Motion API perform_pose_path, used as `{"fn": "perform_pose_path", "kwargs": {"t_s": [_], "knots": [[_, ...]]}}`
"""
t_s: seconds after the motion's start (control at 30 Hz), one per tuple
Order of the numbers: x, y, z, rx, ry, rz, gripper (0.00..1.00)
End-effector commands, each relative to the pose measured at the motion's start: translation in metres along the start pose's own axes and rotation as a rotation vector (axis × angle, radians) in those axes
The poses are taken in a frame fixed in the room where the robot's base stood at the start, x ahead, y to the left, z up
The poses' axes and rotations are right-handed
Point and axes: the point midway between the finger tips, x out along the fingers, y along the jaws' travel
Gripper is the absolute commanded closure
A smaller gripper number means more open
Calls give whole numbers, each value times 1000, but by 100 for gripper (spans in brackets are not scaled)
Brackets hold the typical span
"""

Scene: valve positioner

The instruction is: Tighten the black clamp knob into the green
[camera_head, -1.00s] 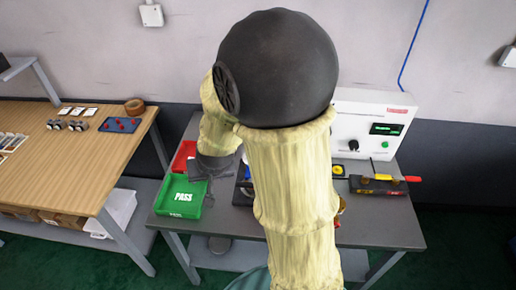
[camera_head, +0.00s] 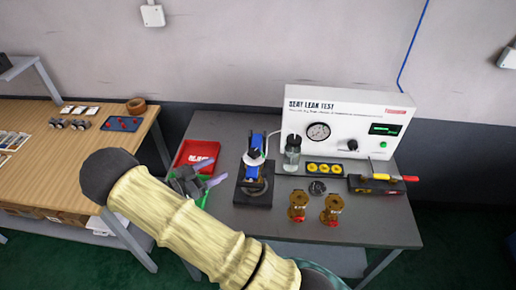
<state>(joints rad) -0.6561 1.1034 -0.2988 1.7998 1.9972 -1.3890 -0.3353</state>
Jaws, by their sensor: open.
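My gripper (camera_head: 209,172) is open and empty, over the trays left of the test bench's middle. A blue clamp-like fixture (camera_head: 256,146) stands upright on a black base (camera_head: 252,194), to the right of my gripper and apart from it. It has a white round part at mid-height. A black knob on this fixture is too small to make out.
A red tray (camera_head: 195,152) lies beside my gripper; a green tray is mostly hidden below it. A clear cylinder (camera_head: 292,152), yellow parts in a black holder (camera_head: 325,169), two brass valves (camera_head: 298,206) and a red-handled tool (camera_head: 408,178) stand right.

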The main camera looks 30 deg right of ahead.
Motion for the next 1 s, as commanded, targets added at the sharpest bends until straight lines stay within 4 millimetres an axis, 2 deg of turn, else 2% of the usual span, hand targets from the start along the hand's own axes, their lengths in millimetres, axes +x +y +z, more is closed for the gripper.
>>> {"fn": "perform_pose_path", "kwargs": {"t_s": [0.1, 0.37, 0.57, 0.77, 1.0], "knots": [[-5, 8, 1, -3, 36, 41, 40], [-5, 8, 1, -3, 35, 44, 40], [4, 9, 0, -3, 36, 44, 40], [31, 10, -3, -4, 36, 45, 40], [74, 12, -5, -3, 36, 45, 40]]}}
